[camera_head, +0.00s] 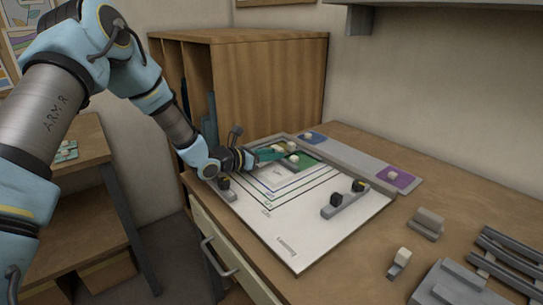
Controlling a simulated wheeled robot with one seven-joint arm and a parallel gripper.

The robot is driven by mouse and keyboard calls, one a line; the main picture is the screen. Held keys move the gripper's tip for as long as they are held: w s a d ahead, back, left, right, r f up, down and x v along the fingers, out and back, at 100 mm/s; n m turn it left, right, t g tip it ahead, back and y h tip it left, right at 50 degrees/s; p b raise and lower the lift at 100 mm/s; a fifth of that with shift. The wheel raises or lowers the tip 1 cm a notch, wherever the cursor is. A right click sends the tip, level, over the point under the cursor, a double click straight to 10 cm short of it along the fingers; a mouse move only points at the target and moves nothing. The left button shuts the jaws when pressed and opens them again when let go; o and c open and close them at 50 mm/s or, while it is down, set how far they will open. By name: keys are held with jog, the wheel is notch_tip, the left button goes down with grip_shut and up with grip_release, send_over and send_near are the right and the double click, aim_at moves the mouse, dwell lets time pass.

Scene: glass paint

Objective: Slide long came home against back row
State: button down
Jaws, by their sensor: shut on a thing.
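My gripper (268,154) reaches in from the left, low over the back left of the white board (300,232). The back row is a long grey strip (352,161) along the board's rear edge. I cannot tell whether the held piece touches it.
A small grey block (427,222), a pale-topped piece (400,258) and grey racks (505,262) occupy the table's right.

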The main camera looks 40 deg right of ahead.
jog(key=shift+d, duration=0.15)
dwell(0.4)
jog(key=c, duration=0.6)
grip_release()
notch_tip(320, 180, up, 7)
jog(key=p, duration=0.2)
dwell(0.6)
dwell(0.4)
